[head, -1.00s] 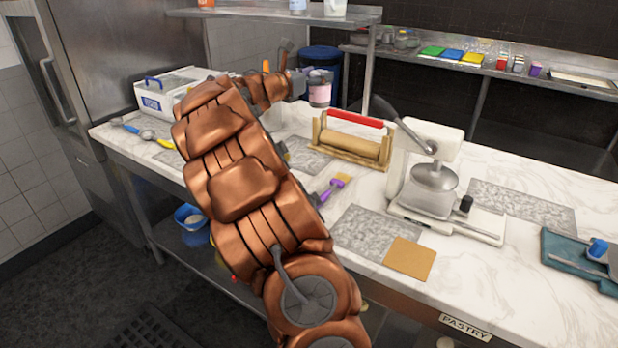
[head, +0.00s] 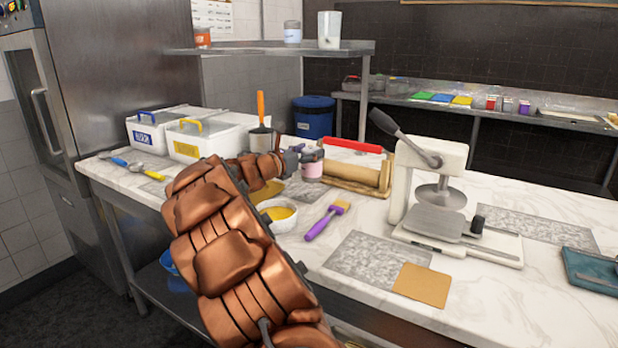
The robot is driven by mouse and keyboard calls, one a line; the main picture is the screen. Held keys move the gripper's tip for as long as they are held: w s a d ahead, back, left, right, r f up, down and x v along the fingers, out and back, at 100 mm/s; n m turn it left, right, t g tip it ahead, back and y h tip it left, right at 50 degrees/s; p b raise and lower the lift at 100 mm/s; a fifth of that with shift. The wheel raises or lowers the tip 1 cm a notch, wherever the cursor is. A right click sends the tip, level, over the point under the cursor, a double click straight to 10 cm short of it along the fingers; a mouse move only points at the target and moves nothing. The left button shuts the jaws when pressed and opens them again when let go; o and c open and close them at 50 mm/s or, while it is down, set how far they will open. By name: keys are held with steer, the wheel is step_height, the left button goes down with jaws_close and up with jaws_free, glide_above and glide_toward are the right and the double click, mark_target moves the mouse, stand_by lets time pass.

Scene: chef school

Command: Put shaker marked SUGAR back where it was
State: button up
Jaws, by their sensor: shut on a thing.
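The shaker looks upright and close over the marble counter (head: 330,250). I cannot tell whether its base touches the counter. The gripper covers its top, and no lettering on it is readable. On the raised steel shelf (head: 270,48) stand an orange-marked shaker (head: 202,38), a blue-marked shaker (head: 292,32) and a pale, clear-looking container (head: 329,30). Bare shelf shows between them.
A bowl of yellow contents (head: 279,214), a purple brush (head: 325,222) and a white press (head: 435,190) are on the counter. White lidded boxes (head: 186,138) stand at left.

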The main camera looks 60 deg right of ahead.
mark_target(304, 170)
steer(key=shift+f, duration=2.65)
steer(key=o, duration=1.3)
steer(key=shift+w+a, duration=0.1)
steer(key=shift+a, duration=0.15)
steer(key=a, duration=0.3)
steer(key=w+a, duration=0.1)
steer(key=a, duration=0.7)
steer(key=shift+w+a, duration=0.2)
steer(key=shift+w, duration=0.1)
steer(key=shift+r, duration=0.15)
